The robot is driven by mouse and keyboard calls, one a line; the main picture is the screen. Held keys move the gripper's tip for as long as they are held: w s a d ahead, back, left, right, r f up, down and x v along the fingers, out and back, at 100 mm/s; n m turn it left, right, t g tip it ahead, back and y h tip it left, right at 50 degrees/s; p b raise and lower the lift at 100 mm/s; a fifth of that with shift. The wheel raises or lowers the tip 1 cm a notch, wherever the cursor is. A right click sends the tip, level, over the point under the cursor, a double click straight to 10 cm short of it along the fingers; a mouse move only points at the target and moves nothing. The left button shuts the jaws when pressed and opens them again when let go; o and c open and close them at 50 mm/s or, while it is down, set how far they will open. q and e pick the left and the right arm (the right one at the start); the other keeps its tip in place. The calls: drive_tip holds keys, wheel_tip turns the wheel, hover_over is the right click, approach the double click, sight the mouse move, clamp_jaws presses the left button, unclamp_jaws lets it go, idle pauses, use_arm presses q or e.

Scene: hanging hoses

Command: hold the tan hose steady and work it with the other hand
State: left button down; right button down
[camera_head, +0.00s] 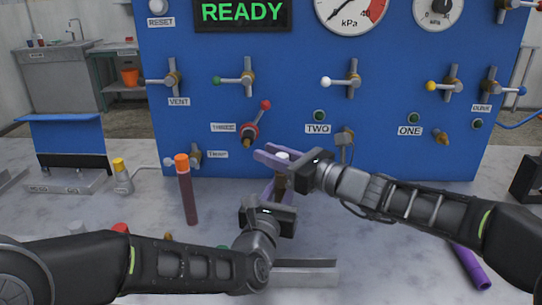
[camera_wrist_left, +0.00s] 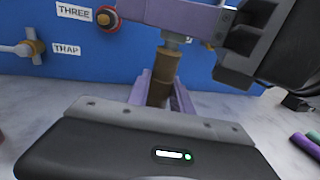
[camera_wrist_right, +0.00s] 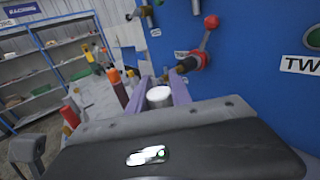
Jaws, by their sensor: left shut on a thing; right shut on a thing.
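The tan hose (camera_wrist_left: 163,75) stands nearly upright, a short brown cylinder with a grey collar at its top. In the head view only a small part of the tan hose (camera_head: 280,185) shows between the grippers. My left gripper (camera_head: 275,191) is shut around its brown body, with purple fingers on either side. My right gripper (camera_head: 272,154) is above, shut on the upper end, where a white cap (camera_wrist_right: 159,95) shows between its fingers. The hose's lower end is hidden behind my left gripper.
A blue panel (camera_head: 300,110) with valves and gauges stands close behind. A dark red hose with an orange cap (camera_head: 188,195) stands to the left. A purple hose (camera_head: 469,264) lies at the right, partly behind my right arm. A metal channel (camera_head: 305,275) lies in front.

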drive_tip(key=shift+r, duration=0.4)
idle(0.5)
drive_tip(key=shift+r, duration=2.15)
drive_tip(key=shift+r, duration=0.1)
wheel_tip(320, 180, up, 3)
drive_tip(key=shift+f, duration=0.1)
use_arm(q)
drive_tip(key=c, duration=1.1)
unclamp_jaws()
drive_tip(key=shift+o, duration=0.2)
drive_tip(key=shift+s, duration=0.1)
drive_tip(key=v, duration=0.7)
drive_tip(key=shift+s, duration=0.15)
